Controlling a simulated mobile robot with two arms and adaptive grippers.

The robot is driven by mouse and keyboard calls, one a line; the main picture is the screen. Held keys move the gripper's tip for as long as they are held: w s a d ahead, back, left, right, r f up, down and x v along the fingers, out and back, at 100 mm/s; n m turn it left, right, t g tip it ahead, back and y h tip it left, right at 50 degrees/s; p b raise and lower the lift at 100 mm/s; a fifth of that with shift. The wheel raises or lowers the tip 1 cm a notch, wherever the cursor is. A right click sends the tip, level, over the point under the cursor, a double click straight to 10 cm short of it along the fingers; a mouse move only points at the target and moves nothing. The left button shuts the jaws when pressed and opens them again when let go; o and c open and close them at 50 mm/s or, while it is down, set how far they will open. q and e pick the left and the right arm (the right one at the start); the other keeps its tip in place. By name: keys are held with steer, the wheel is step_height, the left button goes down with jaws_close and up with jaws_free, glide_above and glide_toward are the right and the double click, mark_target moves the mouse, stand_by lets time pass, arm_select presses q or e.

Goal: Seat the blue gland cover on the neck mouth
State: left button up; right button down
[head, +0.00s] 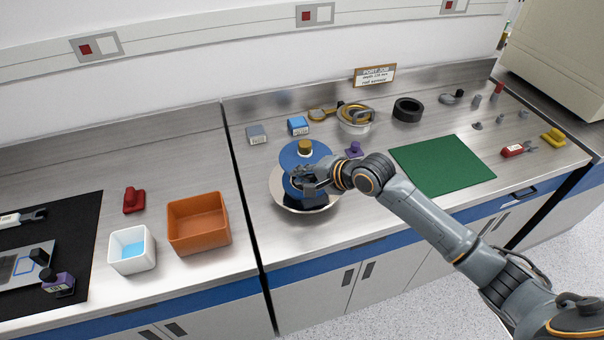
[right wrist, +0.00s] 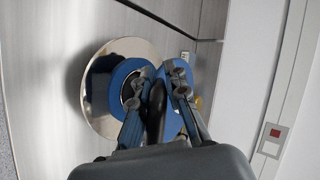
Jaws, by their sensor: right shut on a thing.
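A blue disc with a brass knob, which I take for the blue gland cover (head: 292,152), shows over the back of a round silver flange (head: 278,187). In the right wrist view the blue disc (right wrist: 177,128) is beside the silver flange (right wrist: 97,112), which has a blue ring and dark middle. My right gripper (head: 308,186) is over the flange, shut around a dark grip (right wrist: 157,108) that seems to belong to the cover. The fingers hide the contact and the neck mouth; I cannot tell whether cover and mouth touch. My left gripper is not in view.
A purple knobbed piece (head: 354,150) is close to my right wrist. The green mat (head: 442,164) is clear. An orange bin (head: 198,222) stands left.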

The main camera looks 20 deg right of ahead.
steer(key=shift+r+p, duration=0.35)
steer(key=shift+p, duration=0.2)
steer(key=shift+f+b, duration=0.5)
steer(key=shift+f, duration=0.2)
steer(key=shift+f+b, duration=1.05)
steer(key=shift+f, duration=1.25)
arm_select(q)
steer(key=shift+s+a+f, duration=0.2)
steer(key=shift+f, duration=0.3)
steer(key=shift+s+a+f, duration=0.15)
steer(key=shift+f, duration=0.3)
arm_select(e)
steer(key=shift+w+f, duration=0.1)
arm_select(q)
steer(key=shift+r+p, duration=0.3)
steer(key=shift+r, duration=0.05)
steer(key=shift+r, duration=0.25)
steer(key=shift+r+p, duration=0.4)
steer(key=shift+p, duration=0.2)
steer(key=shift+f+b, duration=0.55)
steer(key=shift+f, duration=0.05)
arm_select(e)
steer(key=shift+f, duration=1.05)
